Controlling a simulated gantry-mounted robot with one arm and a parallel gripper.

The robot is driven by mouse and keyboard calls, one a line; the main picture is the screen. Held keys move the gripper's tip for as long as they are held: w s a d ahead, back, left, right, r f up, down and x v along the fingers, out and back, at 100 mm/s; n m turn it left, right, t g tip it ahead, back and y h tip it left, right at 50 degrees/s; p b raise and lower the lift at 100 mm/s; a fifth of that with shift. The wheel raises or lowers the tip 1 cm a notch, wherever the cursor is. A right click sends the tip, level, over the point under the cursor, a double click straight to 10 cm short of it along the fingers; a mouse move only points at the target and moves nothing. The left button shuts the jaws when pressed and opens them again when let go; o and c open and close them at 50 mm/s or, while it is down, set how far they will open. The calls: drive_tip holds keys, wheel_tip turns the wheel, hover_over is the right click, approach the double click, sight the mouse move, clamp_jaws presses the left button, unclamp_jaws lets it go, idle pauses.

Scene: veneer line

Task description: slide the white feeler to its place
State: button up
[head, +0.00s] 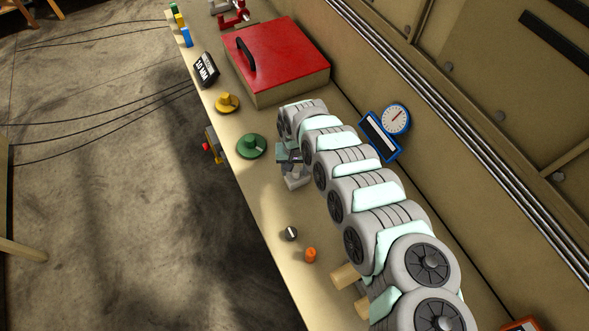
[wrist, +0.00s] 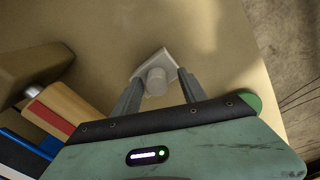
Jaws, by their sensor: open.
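The white feeler (wrist: 155,74) is a pale diamond-shaped base with a short round knob on top. In the wrist view it lies on the tan bench between the two grey fingers of my gripper (wrist: 160,80). The fingers are apart on either side of the knob; I cannot tell whether they touch it. In the head view my gripper (head: 291,163) is low over the bench, with the pale feeler (head: 297,182) just below it, partly hidden. I cannot make out a marked place for it.
A green knob (head: 251,146) and a yellow one (head: 227,103) stand left of the gripper. A red-lidded box (head: 280,55) is behind. A blue-framed dial (head: 396,119) stands right.

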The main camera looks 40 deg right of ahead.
wheel_tip(320, 180, up, 10)
drive_tip(key=shift+r, duration=0.15)
idle(0.4)
idle(0.3)
